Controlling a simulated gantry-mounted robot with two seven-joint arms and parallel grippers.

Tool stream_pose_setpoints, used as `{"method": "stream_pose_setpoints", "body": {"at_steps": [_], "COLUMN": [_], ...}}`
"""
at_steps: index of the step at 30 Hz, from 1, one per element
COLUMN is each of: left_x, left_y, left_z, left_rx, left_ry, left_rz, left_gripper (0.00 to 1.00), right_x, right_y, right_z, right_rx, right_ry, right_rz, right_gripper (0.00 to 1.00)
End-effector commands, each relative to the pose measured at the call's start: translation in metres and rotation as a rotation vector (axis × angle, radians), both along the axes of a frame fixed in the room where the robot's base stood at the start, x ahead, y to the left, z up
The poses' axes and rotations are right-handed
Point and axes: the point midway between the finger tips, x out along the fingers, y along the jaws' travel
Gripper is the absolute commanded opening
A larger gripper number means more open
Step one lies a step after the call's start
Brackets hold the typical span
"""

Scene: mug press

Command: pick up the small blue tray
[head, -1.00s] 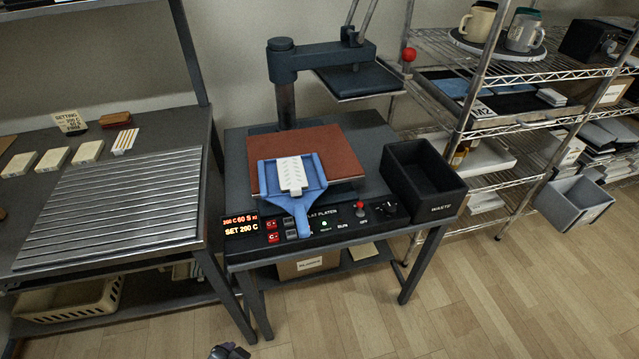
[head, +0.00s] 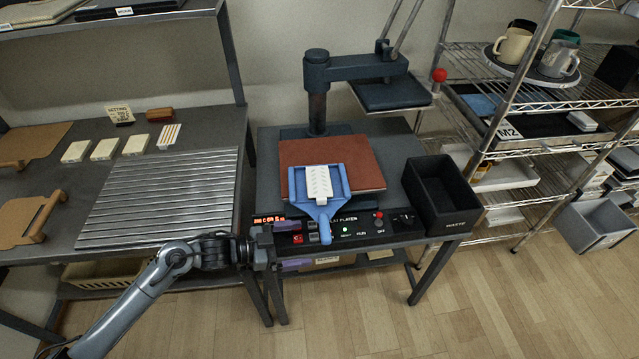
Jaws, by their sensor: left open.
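The small blue tray (head: 345,183) lies on the reddish-brown pad (head: 363,161) of the press, its handle (head: 323,224) pointing toward me over the control panel. A white patterned piece (head: 319,184) lies in the tray. My left gripper (head: 291,245) is open and empty at the left front of the press, left of and below the tray handle, not touching it. Its purple-tipped fingers are apart, one above the other in the picture. My right gripper is not in view.
The press's upper plate (head: 392,93) is swung to the right, clear of the tray. A black waste bin (head: 440,195) stands right of the pad. A ribbed metal surface (head: 165,200) lies on the left bench. The control panel (head: 360,229) has a red knob (head: 379,216).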

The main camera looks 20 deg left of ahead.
Motion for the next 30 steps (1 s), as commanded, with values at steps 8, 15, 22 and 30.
{"method": "stream_pose_setpoints", "body": {"at_steps": [8, 15, 22, 30], "left_x": [0.003, 0.017, 0.029, 0.04], "left_y": [0.026, 0.004, -0.014, -0.03], "left_z": [0.052, 0.053, 0.048, 0.045], "left_rx": [-0.122, -0.14, -0.138, -0.138], "left_ry": [0.016, 0.02, 0.018, 0.017], "left_rz": [-0.129, -0.144, -0.142, -0.142], "left_gripper": [1.0, 1.0, 1.0, 1.0], "right_x": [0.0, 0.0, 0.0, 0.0], "right_y": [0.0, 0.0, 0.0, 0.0], "right_z": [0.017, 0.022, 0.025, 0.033], "right_rx": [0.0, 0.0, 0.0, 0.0], "right_ry": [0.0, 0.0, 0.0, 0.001], "right_rz": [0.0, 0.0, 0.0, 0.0], "right_gripper": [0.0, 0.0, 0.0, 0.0]}}
